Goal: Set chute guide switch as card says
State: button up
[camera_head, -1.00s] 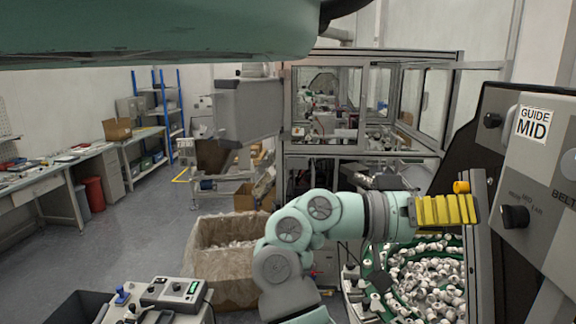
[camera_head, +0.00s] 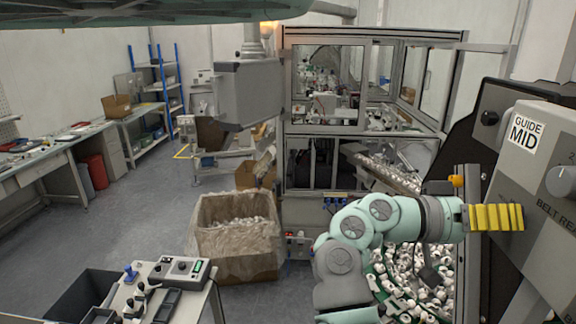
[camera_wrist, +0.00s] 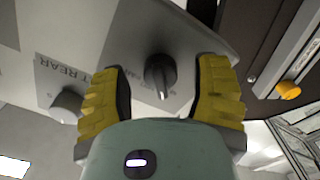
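A white card (camera_head: 526,130) on the grey control panel (camera_head: 540,235) reads "GUIDE MID". The guide switch (camera_wrist: 160,76) is a black knob in the wrist view, its bar close to upright in the picture. Small lettering beside it is partly covered and unreadable. In the head view my gripper (camera_head: 521,217) hides this knob. My gripper is open, its yellow fingers on either side of the knob in the wrist view (camera_wrist: 163,75), with gaps visible on both sides.
A grey knob (camera_head: 562,181) sits on the panel near "BELT REAR" lettering. A black knob (camera_head: 489,118) is left of the card. An orange part (camera_head: 456,180) stands just above my wrist. A bowl of white caps (camera_head: 410,280) lies below my arm.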

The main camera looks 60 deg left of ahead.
jog(key=shift+a, duration=0.1)
grip_shut()
jog(key=shift+f+b, duration=0.2)
jog(key=shift+b, duration=0.55)
jog(key=m+b, duration=0.1)
jog(key=b, duration=0.2)
jog(key=m+b, duration=0.1)
jog(key=b, duration=0.2)
jog(key=shift+s+f+m, duration=0.1)
jog(key=shift+f+m, duration=0.2)
jog(key=m+b, duration=0.2)
jog(key=b, duration=0.5)
jog(key=shift+f+m, duration=0.1)
jog(key=shift+m, duration=0.2)
jog(key=m+b, duration=0.1)
jog(key=b, duration=0.4)
jog(key=shift+r+m+b, duration=0.35)
jog(key=shift+m+b, duration=0.35)
jog(key=shift+b, duration=0.5)
jog(key=shift+r+b, duration=0.25)
jog(key=shift+b, duration=0.15)
